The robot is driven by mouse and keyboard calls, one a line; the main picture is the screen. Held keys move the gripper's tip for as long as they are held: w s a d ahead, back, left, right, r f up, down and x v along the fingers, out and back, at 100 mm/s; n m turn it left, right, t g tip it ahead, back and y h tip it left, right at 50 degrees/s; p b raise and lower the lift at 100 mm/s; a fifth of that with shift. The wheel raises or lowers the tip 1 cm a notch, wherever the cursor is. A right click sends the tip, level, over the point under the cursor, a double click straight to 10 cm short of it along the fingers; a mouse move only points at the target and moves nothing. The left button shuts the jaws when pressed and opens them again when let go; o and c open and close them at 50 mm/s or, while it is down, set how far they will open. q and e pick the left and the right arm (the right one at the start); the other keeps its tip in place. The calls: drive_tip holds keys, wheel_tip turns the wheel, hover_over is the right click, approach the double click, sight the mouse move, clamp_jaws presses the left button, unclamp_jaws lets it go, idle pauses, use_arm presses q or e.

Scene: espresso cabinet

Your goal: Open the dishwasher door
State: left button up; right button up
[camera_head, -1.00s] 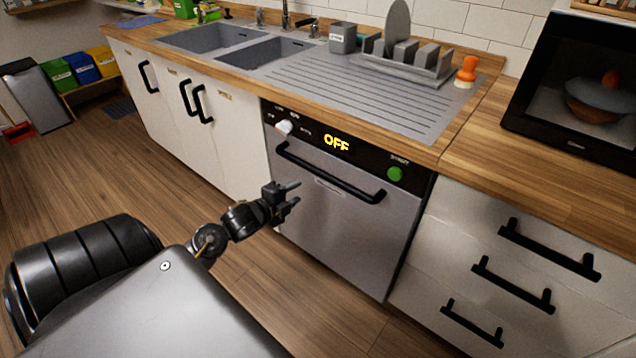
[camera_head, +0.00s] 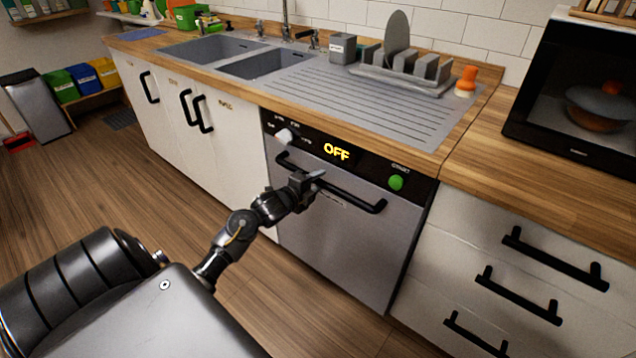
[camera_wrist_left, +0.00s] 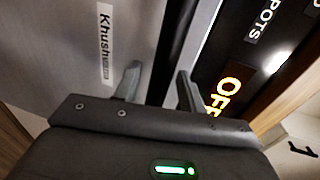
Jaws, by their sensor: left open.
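The dishwasher (camera_head: 345,235) has a closed steel door under the counter, with a black control strip above it showing a yellow OFF display (camera_head: 336,152). A black bar handle (camera_head: 355,197) runs across the top of the door. My left gripper (camera_head: 314,182) is open in front of the left half of the handle. In the left wrist view the open fingers (camera_wrist_left: 158,88) point at the door, and the dark handle (camera_wrist_left: 178,50) passes between or just beyond them; I cannot tell whether they touch it. My right gripper is not in view.
A green button (camera_head: 396,182) and a white knob (camera_head: 284,136) sit on the control strip. White drawers (camera_head: 500,270) with black handles stand to the right, cupboards (camera_head: 190,130) to the left. The wooden floor (camera_head: 110,185) in front is clear.

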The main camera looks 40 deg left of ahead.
use_arm(q)
drive_tip(key=shift+w, duration=0.4)
drive_tip(key=shift+c, duration=0.3)
clamp_jaws()
drive_tip(key=shift+f, duration=0.1)
